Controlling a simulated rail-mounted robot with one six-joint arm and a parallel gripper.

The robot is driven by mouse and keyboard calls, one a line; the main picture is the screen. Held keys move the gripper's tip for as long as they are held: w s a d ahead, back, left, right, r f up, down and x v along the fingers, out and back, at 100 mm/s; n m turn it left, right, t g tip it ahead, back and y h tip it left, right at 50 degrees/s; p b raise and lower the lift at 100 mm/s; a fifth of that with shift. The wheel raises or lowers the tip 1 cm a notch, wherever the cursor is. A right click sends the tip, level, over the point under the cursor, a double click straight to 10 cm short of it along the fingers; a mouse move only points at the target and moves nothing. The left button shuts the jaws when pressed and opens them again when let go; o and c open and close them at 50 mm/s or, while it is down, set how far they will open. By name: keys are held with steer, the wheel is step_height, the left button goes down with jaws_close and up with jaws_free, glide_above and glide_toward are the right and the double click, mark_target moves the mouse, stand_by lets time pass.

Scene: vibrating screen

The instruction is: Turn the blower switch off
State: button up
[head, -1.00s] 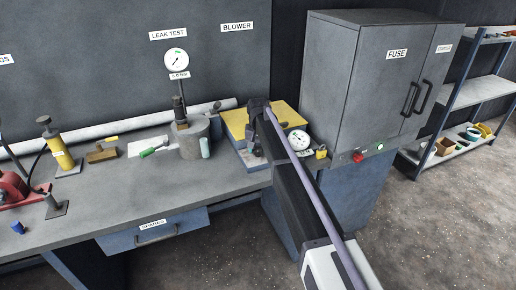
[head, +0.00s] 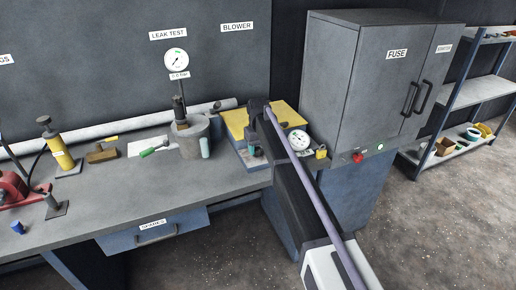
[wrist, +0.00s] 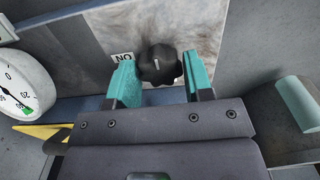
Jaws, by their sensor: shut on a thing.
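The blower switch is a dark, lobed knob (wrist: 160,66) on a mottled grey-white plate in the wrist view. A short pale mark shows on its upper face. An upside-down ON label (wrist: 122,57) sits on the plate to its left. My gripper (wrist: 161,79) has one teal finger on each side of the knob and is shut on it. In the head view my gripper (head: 256,150) is low at the front of the yellow-topped unit (head: 236,122), below the BLOWER sign (head: 237,27). I cannot make out the knob there.
A round gauge (head: 299,139) and a yellow padlock (head: 321,152) are right of my arm. The FUSE cabinet (head: 365,75) stands behind them, with a red knob (head: 358,157) near its base. The leak-test pot (head: 190,137) is on the bench to the left.

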mark_target(258, 149)
steer(key=o, duration=0.9)
step_height(258, 149, up, 11)
steer(key=p, duration=1)
steer(key=shift+f+p, duration=0.1)
steer(key=shift+p, duration=0.3)
